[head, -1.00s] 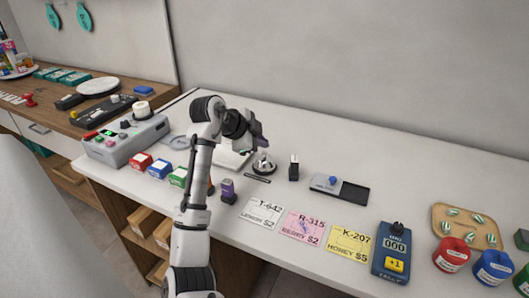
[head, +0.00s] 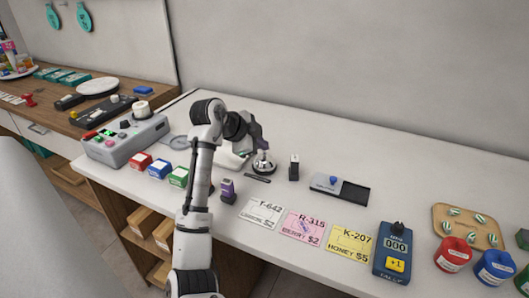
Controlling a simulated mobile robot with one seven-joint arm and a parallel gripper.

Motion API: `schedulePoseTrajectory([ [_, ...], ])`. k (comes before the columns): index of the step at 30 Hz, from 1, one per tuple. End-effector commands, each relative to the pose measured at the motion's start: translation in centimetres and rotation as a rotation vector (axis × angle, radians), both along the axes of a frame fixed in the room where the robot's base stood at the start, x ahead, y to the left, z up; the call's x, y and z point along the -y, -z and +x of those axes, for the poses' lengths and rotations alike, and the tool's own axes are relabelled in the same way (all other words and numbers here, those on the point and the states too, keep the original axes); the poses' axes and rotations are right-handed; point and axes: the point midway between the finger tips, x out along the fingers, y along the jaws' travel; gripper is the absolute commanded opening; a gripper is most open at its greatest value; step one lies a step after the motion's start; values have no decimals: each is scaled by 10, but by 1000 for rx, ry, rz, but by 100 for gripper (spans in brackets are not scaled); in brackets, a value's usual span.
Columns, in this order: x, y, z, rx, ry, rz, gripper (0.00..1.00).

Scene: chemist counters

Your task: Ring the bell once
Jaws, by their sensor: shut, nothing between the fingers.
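The bell (head: 264,166) is a small silvery dome on a dark base, standing on the white counter right of my arm in the head view. My gripper (head: 262,147) is shut and empty, with its fingertips pointing down right above the top of the bell. I cannot tell whether the tips touch the dome. Part of the bell's top is hidden by the gripper.
A dark upright stamp (head: 294,168) stands just right of the bell, and a purple-topped one (head: 228,190) in front. A grey machine (head: 126,142) sits left. Cards, including a yellow one (head: 349,243), and a blue tally counter (head: 393,253) lie front right.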

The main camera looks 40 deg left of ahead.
Motion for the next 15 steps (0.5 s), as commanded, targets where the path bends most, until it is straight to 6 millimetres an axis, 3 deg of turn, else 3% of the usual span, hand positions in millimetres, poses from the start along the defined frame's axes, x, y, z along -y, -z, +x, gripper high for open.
schedulePoseTrajectory([
  [15, 0, 7, 0, 0, 0, 0, 0],
])
